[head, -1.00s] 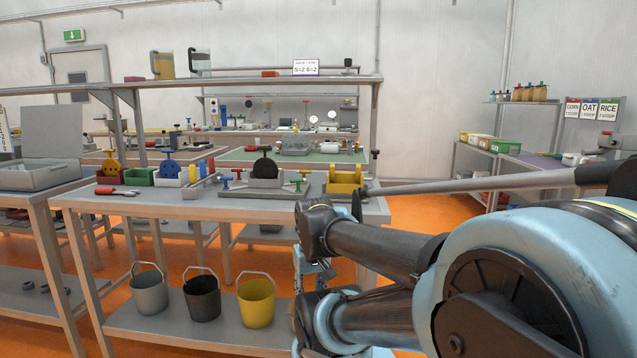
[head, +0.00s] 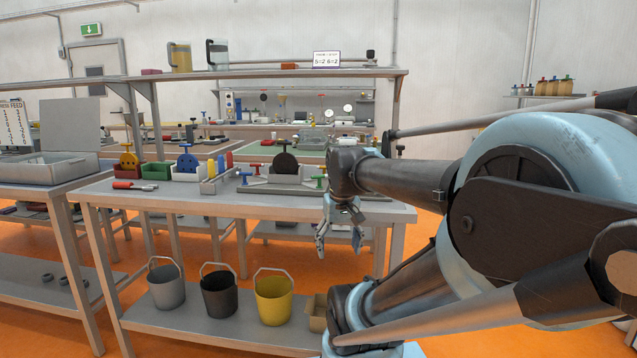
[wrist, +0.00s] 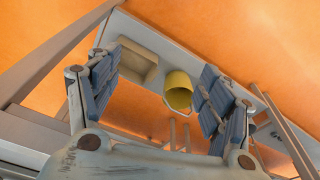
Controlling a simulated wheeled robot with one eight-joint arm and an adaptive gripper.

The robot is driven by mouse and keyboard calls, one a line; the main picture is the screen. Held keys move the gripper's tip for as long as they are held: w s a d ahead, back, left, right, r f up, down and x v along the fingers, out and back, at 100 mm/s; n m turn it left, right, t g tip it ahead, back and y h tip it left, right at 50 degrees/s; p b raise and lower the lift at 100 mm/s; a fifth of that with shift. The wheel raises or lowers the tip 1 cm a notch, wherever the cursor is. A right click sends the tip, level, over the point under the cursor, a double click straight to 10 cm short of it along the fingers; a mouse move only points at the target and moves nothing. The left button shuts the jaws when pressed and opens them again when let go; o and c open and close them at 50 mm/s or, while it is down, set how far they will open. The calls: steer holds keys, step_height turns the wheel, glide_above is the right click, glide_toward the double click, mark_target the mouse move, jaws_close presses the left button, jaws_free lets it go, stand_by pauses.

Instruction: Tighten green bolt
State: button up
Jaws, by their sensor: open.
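The green bolt (head: 320,182), with a small T-shaped head, stands at the right end of a grey fixture plate (head: 275,189) on the workbench. A red T-shaped bolt (head: 322,170) stands just behind it. A blue bolt (head: 244,177) and another red bolt (head: 254,168) stand at the plate's left end. My gripper (head: 340,236) is open and empty, fingers pointing down. In the head view it appears below and to the right of the green bolt, in front of the bench edge. In the wrist view my gripper (wrist: 160,75) shows spread fingers, and no bolt is visible.
A black disc (head: 286,164) in a pale block stands mid-plate. A red-handled tool (head: 133,185) lies at the bench's left. On the lower shelf are grey, black and yellow buckets (head: 274,300) and a tan box (head: 317,312). The yellow bucket also shows in the wrist view (wrist: 178,97).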

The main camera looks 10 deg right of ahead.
steer(key=w+r+g, duration=0.1)
steer(key=w+r, duration=1.4)
steer(key=r, duration=0.2)
glide_toward(319, 179)
steer(key=shift+g, duration=0.4)
steer(key=f, duration=0.3)
steer(key=w+f, duration=0.1)
steer(key=f, duration=0.6)
steer(key=shift+w+f, duration=0.15)
steer(key=shift+w, duration=0.05)
steer(key=c, duration=1)
